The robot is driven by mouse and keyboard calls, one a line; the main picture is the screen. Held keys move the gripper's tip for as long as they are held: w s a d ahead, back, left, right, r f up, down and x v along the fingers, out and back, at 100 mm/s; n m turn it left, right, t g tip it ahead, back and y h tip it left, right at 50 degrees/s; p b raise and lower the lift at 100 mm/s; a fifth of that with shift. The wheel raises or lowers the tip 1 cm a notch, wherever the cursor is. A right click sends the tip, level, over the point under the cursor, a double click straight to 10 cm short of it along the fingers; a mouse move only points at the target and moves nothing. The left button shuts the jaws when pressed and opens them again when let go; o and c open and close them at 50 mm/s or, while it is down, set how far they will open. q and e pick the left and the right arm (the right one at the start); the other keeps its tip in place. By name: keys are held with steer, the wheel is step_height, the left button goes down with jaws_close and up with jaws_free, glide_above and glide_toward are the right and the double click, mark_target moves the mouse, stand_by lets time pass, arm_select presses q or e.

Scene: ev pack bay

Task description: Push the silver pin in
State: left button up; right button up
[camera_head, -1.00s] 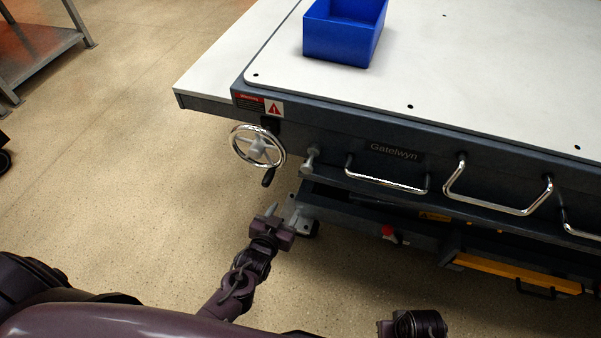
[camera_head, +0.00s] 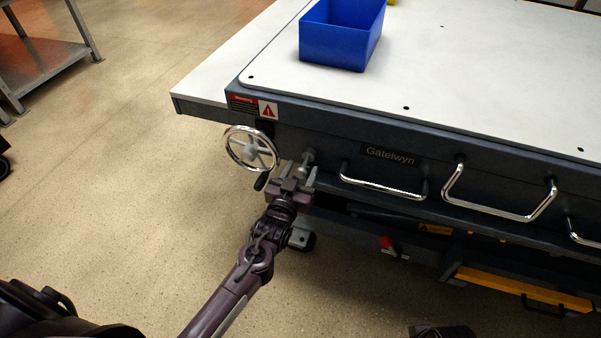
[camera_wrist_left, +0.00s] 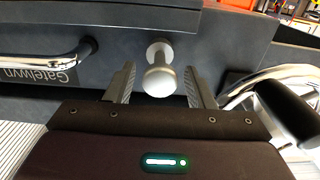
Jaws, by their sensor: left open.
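The silver pin (camera_head: 308,158) sticks out of the dark front side of the table, between the handwheel and the first chrome handle. In the left wrist view the pin (camera_wrist_left: 158,76) shows its round knob end, with a collar behind it at the panel. My left gripper (camera_head: 299,174) is open in front of the pin. In the left wrist view its two fingers (camera_wrist_left: 158,86) stand on either side of the knob, with a gap on each side. Whether the fingers reach past the knob in depth is hard to tell. My right gripper is not clearly seen.
The chrome handwheel (camera_head: 251,148) with a black crank grip is close to the left of my gripper. A chrome handle (camera_head: 384,187) is close to the right. A blue bin (camera_head: 335,45) stands on the white tabletop (camera_head: 480,80). A red knob (camera_head: 386,242) sits lower down.

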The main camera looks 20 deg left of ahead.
arm_select(q)
steer(key=shift+c, duration=0.4)
jaws_close()
steer(key=shift+w, duration=1.3)
steer(key=shift+r, duration=0.1)
steer(key=shift+o, duration=0.4)
jaws_free()
steer(key=shift+w, duration=0.1)
